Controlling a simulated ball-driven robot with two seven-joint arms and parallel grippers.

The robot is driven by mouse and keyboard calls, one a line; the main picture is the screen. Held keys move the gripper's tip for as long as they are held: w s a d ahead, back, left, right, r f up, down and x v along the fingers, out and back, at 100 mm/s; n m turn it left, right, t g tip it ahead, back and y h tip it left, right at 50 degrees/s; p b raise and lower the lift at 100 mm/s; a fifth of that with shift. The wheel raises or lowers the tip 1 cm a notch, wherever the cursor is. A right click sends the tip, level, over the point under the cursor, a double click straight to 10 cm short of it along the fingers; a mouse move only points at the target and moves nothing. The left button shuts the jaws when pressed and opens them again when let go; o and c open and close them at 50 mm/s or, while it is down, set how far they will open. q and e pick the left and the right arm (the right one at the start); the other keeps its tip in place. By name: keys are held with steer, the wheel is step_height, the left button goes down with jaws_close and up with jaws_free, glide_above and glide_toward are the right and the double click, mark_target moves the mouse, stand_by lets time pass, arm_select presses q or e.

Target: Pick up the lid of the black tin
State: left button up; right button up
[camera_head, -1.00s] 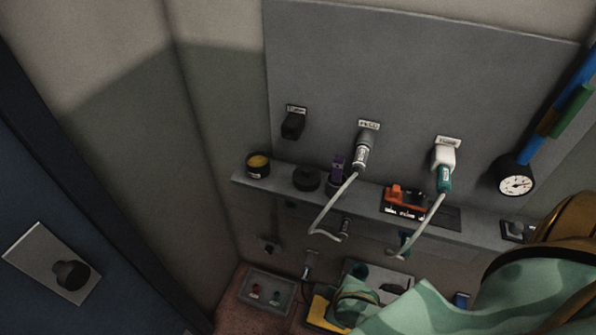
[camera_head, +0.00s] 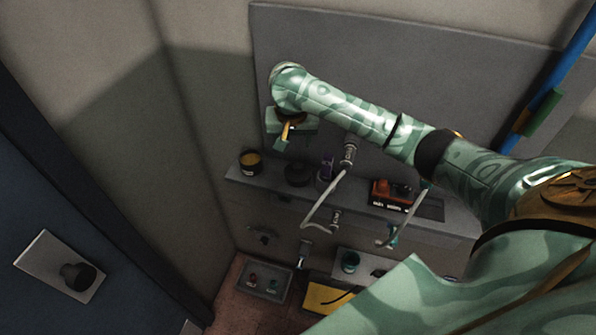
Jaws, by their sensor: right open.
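A black round tin (camera_head: 250,163) stands at the left end of the grey wall shelf, and its top shows a yellow-brown face. Just right of it sits a flat, dark round piece (camera_head: 297,175) with a raised middle, which looks like the lid. It lies apart from the tin. My right gripper (camera_head: 282,142) is open and empty, above the shelf over the gap between the tin and the dark round piece. It touches neither in this view. My left gripper is not in view.
Right of the lid on the shelf (camera_head: 232,171) stand a purple-topped item (camera_head: 326,165) and an orange and black device (camera_head: 391,191). Pale cables hang in front of the shelf. Below are a grey tray (camera_head: 264,281) and a yellow item (camera_head: 326,299).

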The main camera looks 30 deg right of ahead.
steer(key=d, duration=0.1)
steer(key=m+b, duration=0.1)
steer(key=b, duration=0.4)
glide_above(298, 166)
steer(key=s, duration=0.1)
steer(key=f, duration=0.6)
steer(key=a+f, duration=0.1)
steer(key=f, duration=0.2)
steer(key=shift+f, duration=0.15)
steer(key=b+x, duration=0.2)
steer(key=x, duration=0.1)
steer(key=b+x, duration=0.1)
steer(key=shift+s+f, duration=0.2)
steer(key=shift+f, duration=0.15)
steer(key=shift+w+d+f, duration=0.15)
steer(key=shift+w+f, duration=0.05)
steer(key=shift+f, duration=0.2)
steer(key=shift+r, duration=0.1)
steer(key=c, duration=0.9)
